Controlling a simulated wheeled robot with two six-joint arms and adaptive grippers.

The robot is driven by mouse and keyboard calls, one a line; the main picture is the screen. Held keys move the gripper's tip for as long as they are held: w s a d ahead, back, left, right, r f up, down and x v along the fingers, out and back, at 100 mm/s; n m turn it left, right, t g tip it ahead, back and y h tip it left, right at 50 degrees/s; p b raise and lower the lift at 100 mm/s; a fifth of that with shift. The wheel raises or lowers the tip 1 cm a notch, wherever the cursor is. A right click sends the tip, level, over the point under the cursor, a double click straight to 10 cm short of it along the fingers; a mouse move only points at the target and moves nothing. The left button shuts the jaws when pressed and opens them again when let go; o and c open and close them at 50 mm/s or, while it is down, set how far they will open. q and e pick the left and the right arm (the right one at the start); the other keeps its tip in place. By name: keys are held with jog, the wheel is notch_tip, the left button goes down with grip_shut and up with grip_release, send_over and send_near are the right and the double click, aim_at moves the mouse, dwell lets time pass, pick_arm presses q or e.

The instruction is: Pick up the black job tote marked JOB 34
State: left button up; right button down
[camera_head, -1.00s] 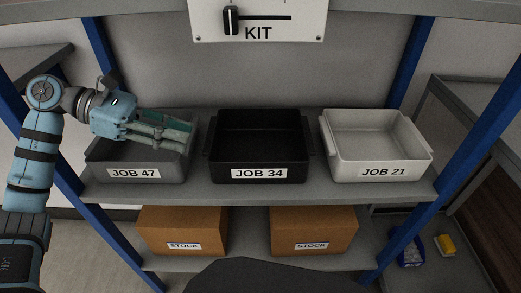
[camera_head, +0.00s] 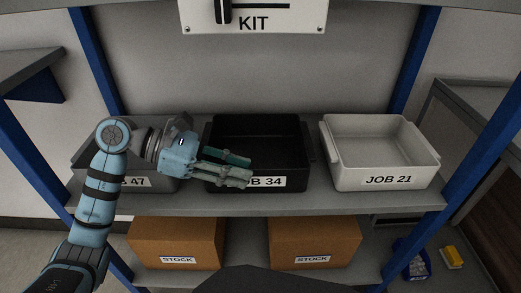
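The black job tote (camera_head: 283,140) sits in the middle of the upper shelf. Its white label is partly hidden by my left gripper, leaving "B 34" readable. My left gripper (camera_head: 249,170) is in front of the tote's left part in the view, with its fingers pointing right. The two fingers are apart with a gap between them, and nothing shows in it. I cannot tell whether they touch the tote. My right gripper is not in view.
A grey tote (camera_head: 84,163) with a label ending in 47 stands left, partly behind my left arm. A light tote JOB 21 (camera_head: 388,181) stands right. STOCK boxes (camera_head: 176,239) sit on the lower shelf. Blue posts (camera_head: 413,62) flank the shelf, and a KIT sign (camera_head: 290,17) hangs above.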

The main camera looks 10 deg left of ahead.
pick_arm(q)
jog(key=shift+x, duration=1.15)
jog(key=shift+a, duration=0.15)
jog(key=shift+c, duration=0.4)
grip_shut()
